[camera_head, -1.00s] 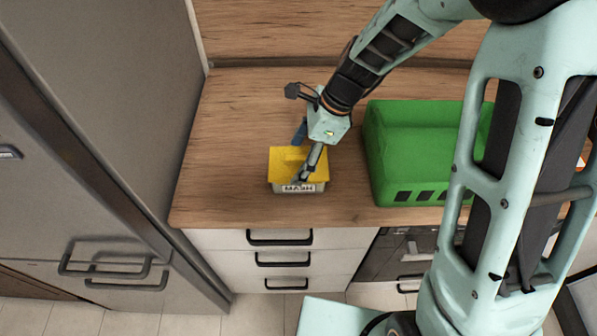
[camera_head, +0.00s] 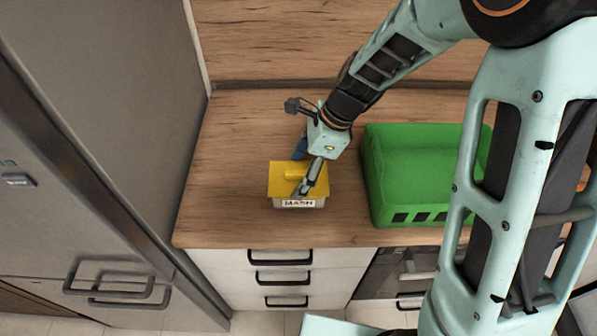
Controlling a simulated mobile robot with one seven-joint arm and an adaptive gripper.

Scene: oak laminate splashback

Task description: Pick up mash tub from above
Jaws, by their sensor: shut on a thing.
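The mash tub (camera_head: 283,188) is a small pale box with a yellow lid and a front label reading MASH. It is upright, over the left-middle part of the wooden counter. My gripper (camera_head: 300,176) reaches down from above and is shut on the tub at its lid. One grey finger crosses the right part of the lid and covers some of it. A blue part shows behind the tub. I cannot tell clearly whether the tub's underside touches the counter.
A green crate (camera_head: 379,196) stands on the counter (camera_head: 225,200) just right of the tub. A tall grey appliance (camera_head: 120,110) bounds the counter on the left. White drawers (camera_head: 280,257) lie below the front edge. Bare counter lies left of and behind the tub.

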